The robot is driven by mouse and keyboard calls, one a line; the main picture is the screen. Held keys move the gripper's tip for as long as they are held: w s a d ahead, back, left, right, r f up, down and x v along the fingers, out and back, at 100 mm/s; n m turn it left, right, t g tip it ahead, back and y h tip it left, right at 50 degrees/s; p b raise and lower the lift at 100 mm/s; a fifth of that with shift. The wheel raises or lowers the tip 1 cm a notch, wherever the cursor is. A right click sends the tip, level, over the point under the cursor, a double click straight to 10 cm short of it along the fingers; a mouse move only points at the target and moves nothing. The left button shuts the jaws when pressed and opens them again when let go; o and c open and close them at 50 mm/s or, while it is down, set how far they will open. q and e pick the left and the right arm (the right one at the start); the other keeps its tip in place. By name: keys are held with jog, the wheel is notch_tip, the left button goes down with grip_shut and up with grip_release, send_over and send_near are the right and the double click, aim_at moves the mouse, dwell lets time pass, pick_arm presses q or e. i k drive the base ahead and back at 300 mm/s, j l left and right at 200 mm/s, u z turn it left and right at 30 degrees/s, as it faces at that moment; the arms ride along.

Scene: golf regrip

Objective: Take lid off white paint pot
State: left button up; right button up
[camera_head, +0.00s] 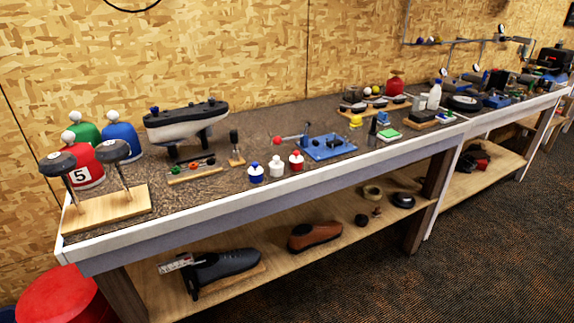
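Three small paint pots stand in a row near the front edge of the workbench (215,192). The white paint pot (277,170) is the middle one, upright, with a white lid (277,159) that appears to sit on top. A blue-and-white pot (256,174) is close on its left. A red-and-white pot (296,162) is close on its right. Neither of my grippers is in view, and nothing touches the pots.
A blue plate fixture (328,147) with a red-knobbed lever stands behind and right of the pots. A wooden rack (195,174) lies to the left. Shoes (227,269) sit on the lower shelf. Bare carpet (460,250) lies front right.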

aim_at(275, 164)
jog(key=i+l, duration=0.2)
jog(key=i+l+u, duration=0.1)
jog(key=l, duration=0.3)
jog(key=i+l+u, duration=0.1)
jog(key=i+l, duration=0.15)
jog(key=l, duration=0.1)
